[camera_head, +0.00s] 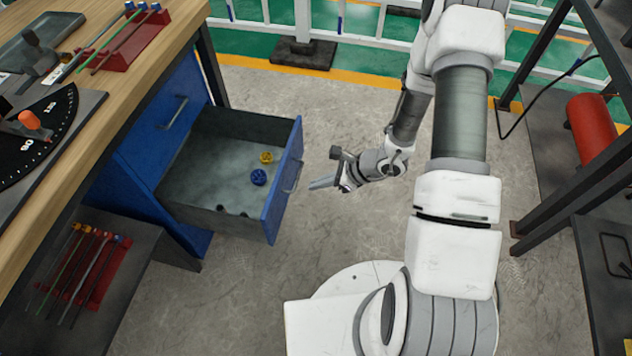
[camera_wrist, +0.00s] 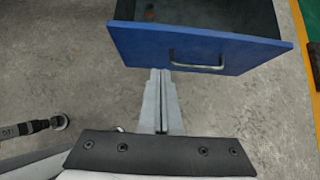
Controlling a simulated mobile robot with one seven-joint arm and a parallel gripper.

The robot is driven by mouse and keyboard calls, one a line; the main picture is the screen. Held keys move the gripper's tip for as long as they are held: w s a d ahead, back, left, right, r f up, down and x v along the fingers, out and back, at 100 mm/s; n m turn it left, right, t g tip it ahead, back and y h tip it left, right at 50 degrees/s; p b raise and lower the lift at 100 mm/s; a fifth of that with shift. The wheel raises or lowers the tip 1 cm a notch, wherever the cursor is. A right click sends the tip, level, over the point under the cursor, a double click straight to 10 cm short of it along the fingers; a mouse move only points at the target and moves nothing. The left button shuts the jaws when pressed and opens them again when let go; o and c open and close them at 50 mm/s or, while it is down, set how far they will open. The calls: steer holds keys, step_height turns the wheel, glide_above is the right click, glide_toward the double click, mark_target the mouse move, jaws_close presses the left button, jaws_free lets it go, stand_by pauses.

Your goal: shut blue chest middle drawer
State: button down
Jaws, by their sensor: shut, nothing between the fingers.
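The blue chest (camera_head: 178,84) stands under the workbench at the left. Its middle drawer (camera_head: 284,184) is pulled far out, with a blue front, a metal handle and a grey inside. A yellow piece (camera_head: 266,157) and a blue piece (camera_head: 259,177) lie in it, with small dark things near its front side. My gripper (camera_head: 312,186) is shut and empty, just right of the drawer front in the head view. In the wrist view my gripper (camera_wrist: 158,75) points at the lower part of the drawer front (camera_wrist: 200,50), left of the handle. I cannot tell whether the tips touch it.
The wooden workbench (camera_head: 70,130) overhangs the chest, with a protractor plate and a red rack on top. A low shelf (camera_head: 115,285) with rods is below. A dark rack (camera_head: 560,170) with a red cylinder stands right.

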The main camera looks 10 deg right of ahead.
mark_target(277, 189)
steer(key=x, duration=0.3)
steer(key=a+r+b+x, duration=0.1)
steer(key=x, duration=0.2)
steer(key=b+x, duration=0.1)
steer(key=x, duration=0.2)
steer(key=shift+w+a+r, duration=0.15)
steer(key=shift+w+r, duration=0.05)
steer(key=shift+w, duration=0.05)
steer(key=shift+w+a, duration=0.25)
steer(key=shift+a, duration=0.25)
